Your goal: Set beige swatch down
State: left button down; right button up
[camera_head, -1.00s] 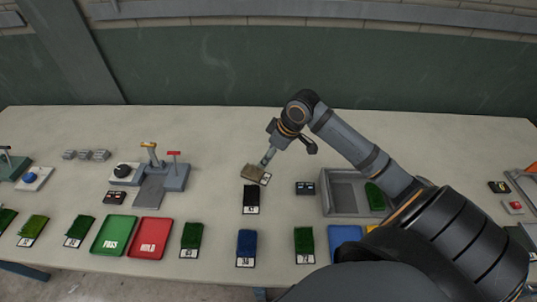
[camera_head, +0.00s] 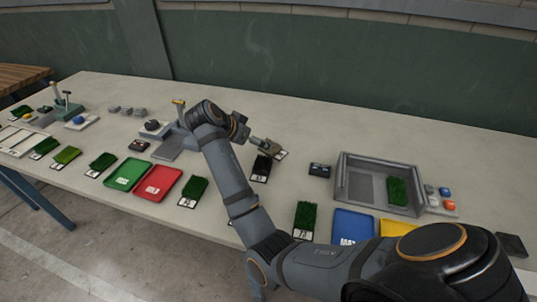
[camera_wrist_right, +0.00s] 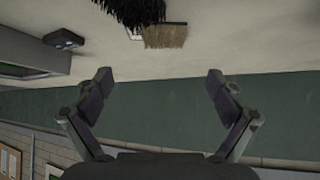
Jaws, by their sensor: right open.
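The beige swatch (camera_head: 268,146) lies on the table just behind the black swatch (camera_head: 261,165), with a pale label at its right end. In the right wrist view the beige swatch (camera_wrist_right: 165,36) lies beside dark bristles of the black swatch (camera_wrist_right: 150,10), near the top edge. My right gripper (camera_head: 244,128) is left of and behind the beige swatch in the head view. My left gripper is in neither current view.
A grey bin (camera_head: 345,183) with a green swatch (camera_head: 397,191) stands to the right. A green tray (camera_head: 127,173), a red tray (camera_head: 158,182) and several green swatches line the front. A grey device (camera_head: 170,148) stands left of my gripper. The table behind is clear.

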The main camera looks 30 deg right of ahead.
aim_at(273, 149)
jog(key=x, duration=0.4)
jog(key=shift+w+d+f, duration=0.1)
jog(key=shift+d+f, duration=0.05)
jog(key=shift+f, duration=0.05)
jog(key=shift+d+f, duration=0.25)
jog(key=shift+w+d+f, duration=0.1)
jog(key=shift+w+f, duration=0.05)
jog(key=p+x, duration=0.1)
jog(key=x, duration=0.4)
jog(key=shift+w, duration=0.15)
pick_arm(q)
jog(key=shift+s+r, duration=0.35)
jog(key=shift+r, duration=0.15)
pick_arm(e)
jog(key=shift+a, duration=0.25)
jog(key=shift+c, duration=0.5)
jog(key=c, duration=0.8)
